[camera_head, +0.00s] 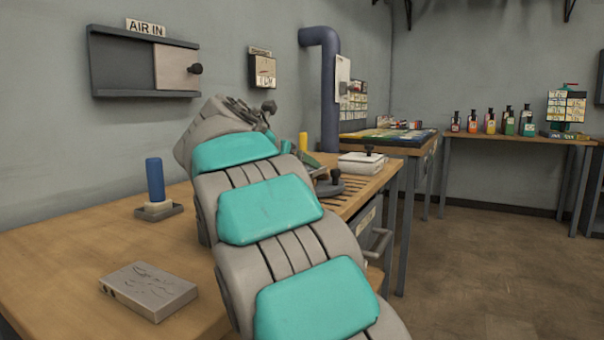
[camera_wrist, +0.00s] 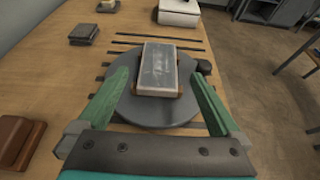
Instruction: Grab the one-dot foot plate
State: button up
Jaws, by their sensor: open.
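A grey rectangular plate with a worn, pale top (camera_wrist: 159,69) lies on a round grey disc (camera_wrist: 158,112) in the wrist view. I cannot make out any dot on it. My gripper (camera_wrist: 162,77) is open, with one green finger on each side of the plate and apart from it. In the head view my arm hides most of the gripper and this plate; part of the disc (camera_head: 333,189) shows.
A brown block (camera_wrist: 17,140) lies at left in the wrist view. A dark knob (camera_wrist: 204,67) stands beside the disc.

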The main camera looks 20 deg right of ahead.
aim_at(310, 168)
jog(key=b+x, duration=0.1)
jog(key=x, duration=0.5)
jog(key=shift+w+d+f+b, duration=0.15)
jog(key=shift+w+b, duration=0.1)
jog(key=shift+b, duration=0.05)
grip_shut()
dwell(0.6)
jog(key=shift+r, duration=0.2)
notch_tip(310, 168, up, 18)
jog(key=p, duration=1.1)
